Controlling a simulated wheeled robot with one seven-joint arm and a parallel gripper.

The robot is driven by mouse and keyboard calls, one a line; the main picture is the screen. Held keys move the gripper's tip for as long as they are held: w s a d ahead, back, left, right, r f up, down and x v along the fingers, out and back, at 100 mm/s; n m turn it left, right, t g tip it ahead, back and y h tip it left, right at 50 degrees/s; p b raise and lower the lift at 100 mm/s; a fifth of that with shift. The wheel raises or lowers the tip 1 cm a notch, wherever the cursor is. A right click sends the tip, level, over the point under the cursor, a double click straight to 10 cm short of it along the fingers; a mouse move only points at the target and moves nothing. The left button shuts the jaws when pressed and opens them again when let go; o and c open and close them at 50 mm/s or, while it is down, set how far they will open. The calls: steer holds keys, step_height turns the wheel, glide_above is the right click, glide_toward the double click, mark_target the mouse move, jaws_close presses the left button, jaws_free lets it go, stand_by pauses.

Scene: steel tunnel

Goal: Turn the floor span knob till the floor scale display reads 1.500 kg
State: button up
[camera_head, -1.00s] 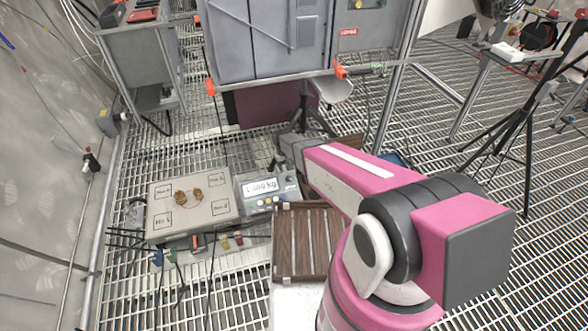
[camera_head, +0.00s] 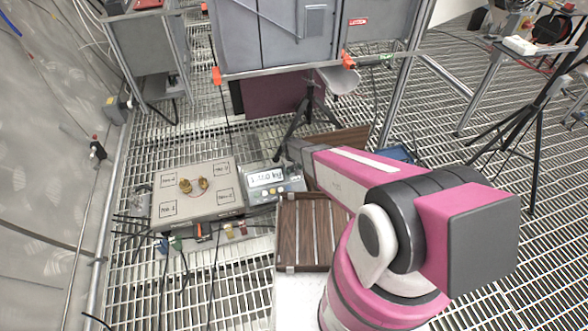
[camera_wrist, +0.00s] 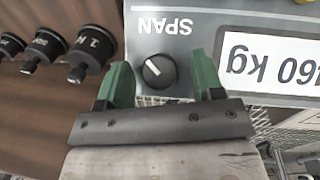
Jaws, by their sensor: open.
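The span knob (camera_wrist: 157,71) is a round black dial with a white pointer line, on a grey panel under the upside-down word SPAN in the wrist view. My gripper (camera_wrist: 161,80) is open, with one green finger on each side of the knob; I cannot tell whether either touches it. The floor scale display (camera_wrist: 270,65) is upside down and cut off at the right edge, with 460 kg legible. In the head view the display (camera_head: 267,177) appears to read 1.460 kg. The scale platform (camera_head: 228,178) stands left of it. My fingers are hidden in the head view.
A brown slatted wooden case (camera_head: 304,230) lies in front of the display. Several black weights (camera_wrist: 90,47) sit at the left in the wrist view. Two brass-coloured pieces (camera_head: 193,185) lie on the platform. A tripod (camera_head: 303,118) stands behind, with cables around on the grating.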

steer(key=c, duration=0.9)
steer(key=m+y, duration=0.2)
steer(key=m, duration=0.1)
steer(key=shift+d+g, duration=0.15)
steer(key=shift+g, duration=0.15)
steer(key=m+y, duration=0.2)
steer(key=m, duration=0.2)
steer(key=shift+d+y, duration=0.1)
steer(key=shift+y, duration=0.2)
steer(key=shift+m, duration=0.3)
steer(key=o, duration=0.9)
